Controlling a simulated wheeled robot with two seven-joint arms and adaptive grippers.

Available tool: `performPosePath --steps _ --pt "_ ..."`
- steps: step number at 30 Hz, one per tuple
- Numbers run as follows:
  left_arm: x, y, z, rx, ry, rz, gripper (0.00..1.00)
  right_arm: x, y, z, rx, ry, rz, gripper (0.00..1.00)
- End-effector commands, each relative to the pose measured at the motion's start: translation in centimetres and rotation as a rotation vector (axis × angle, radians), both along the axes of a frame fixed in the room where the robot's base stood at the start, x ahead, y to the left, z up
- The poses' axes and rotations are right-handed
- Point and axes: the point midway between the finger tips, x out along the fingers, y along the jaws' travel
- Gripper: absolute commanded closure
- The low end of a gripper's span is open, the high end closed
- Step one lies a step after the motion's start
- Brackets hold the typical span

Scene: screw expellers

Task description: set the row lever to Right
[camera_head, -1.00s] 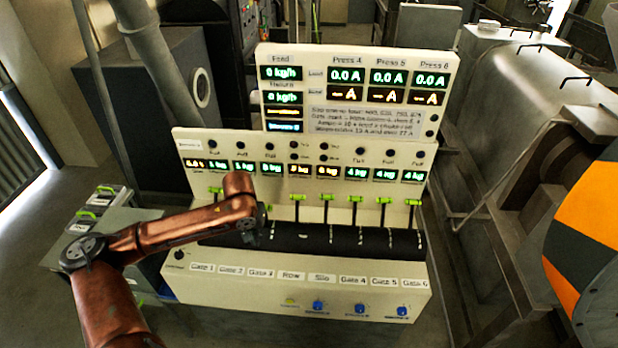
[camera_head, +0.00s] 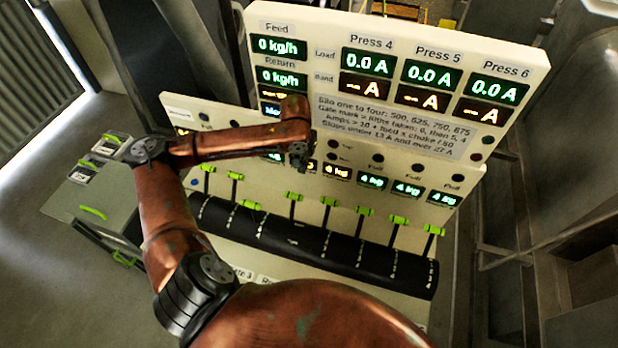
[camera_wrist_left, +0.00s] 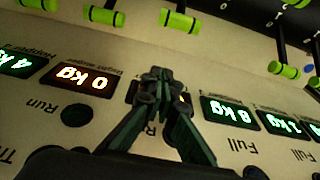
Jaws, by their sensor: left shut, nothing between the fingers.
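The row lever (camera_head: 295,196), a thin black stem with a green handle, stands on the black curved housing below the displays. It also shows at the top of the left wrist view (camera_wrist_left: 180,20). Its position marks are too small to read. My left gripper (camera_head: 299,158) is shut and empty in front of the display strip, above the row lever in the head view and apart from it. In the left wrist view the closed fingertips (camera_wrist_left: 156,82) cover part of a display and label. My right gripper is not in view.
The silo lever (camera_head: 329,201) stands close right of the row lever, and the gate 3 lever (camera_head: 250,205) to its left. More green-handled levers line the housing (camera_head: 300,235). The upright display board (camera_head: 400,122) rises behind. A grey cabinet (camera_head: 95,205) stands at left.

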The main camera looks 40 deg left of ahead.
Motion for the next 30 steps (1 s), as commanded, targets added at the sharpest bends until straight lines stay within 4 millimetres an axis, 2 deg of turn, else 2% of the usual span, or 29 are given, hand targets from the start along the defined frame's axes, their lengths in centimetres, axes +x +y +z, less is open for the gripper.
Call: performPosePath --steps 14,20,30 --pt "0.0 0.0 -0.5 -0.001 0.002 0.0 1.0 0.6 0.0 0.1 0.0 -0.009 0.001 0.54" --pt "0.3 0.1 -3.2 -0.002 0.005 0.0 1.0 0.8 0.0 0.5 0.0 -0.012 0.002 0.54" --pt "1.3 0.4 -10.0 -0.001 0.003 0.001 1.0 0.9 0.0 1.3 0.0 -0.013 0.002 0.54"
